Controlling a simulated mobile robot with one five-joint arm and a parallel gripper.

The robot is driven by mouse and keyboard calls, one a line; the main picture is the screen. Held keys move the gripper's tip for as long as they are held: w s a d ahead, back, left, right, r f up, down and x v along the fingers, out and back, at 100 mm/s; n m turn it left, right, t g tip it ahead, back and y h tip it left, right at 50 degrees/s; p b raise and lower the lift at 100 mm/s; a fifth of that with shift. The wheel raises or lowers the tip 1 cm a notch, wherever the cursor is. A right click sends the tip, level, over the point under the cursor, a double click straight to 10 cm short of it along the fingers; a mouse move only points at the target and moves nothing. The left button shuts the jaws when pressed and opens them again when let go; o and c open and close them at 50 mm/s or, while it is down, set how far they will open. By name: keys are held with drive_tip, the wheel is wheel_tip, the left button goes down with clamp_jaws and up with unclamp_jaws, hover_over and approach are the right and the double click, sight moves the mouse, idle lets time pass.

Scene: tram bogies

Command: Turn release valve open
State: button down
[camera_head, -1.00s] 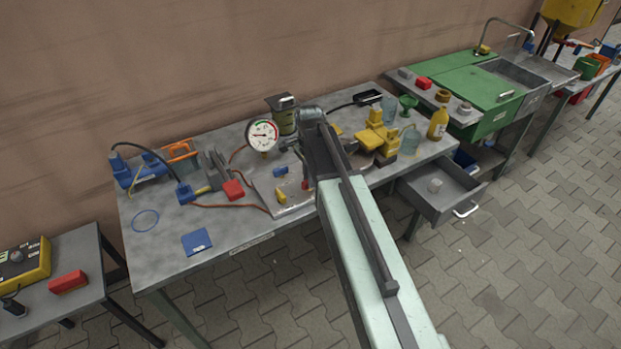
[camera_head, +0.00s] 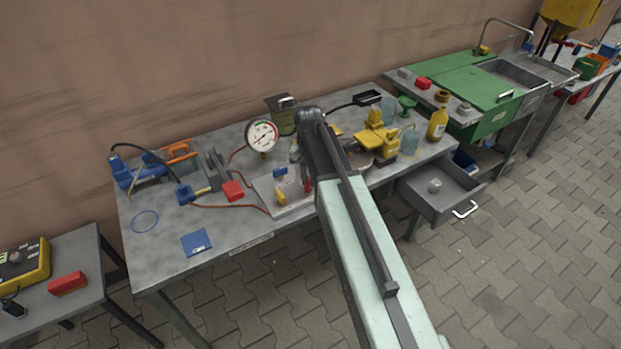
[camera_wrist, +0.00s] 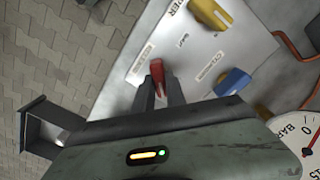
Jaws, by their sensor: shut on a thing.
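A white valve panel (camera_wrist: 195,60) lies on the grey workbench and also shows in the head view (camera_head: 290,207). It carries a small red valve handle (camera_wrist: 158,72), a blue knob (camera_wrist: 232,81) and a yellow knob (camera_wrist: 211,14). My gripper (camera_wrist: 159,84) is shut on the red handle, with a finger on each side of it. The labels beside the handles are too blurred to read fully. In the head view my arm covers the right part of the panel and most of the grip. A round pressure gauge (camera_head: 262,135) stands behind the panel.
Yellow fixtures (camera_head: 376,138) and a yellow bottle (camera_head: 437,124) stand to the right. An open drawer (camera_head: 435,190) sticks out at the bench's front right. The bench's front left is mostly clear.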

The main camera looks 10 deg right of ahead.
sight(308, 180)
drive_tip(key=n, duration=0.4)
drive_tip(key=shift+w+a, duration=0.1)
drive_tip(key=shift+a, duration=0.05)
drive_tip(key=shift+n, duration=2.1)
drive_tip(key=c, duration=1.4)
unclamp_jaws()
drive_tip(key=shift+o, duration=0.2)
wheel_tip(308, 180, up, 8)
drive_tip(key=p, duration=0.8)
drive_tip(key=shift+f, duration=0.1)
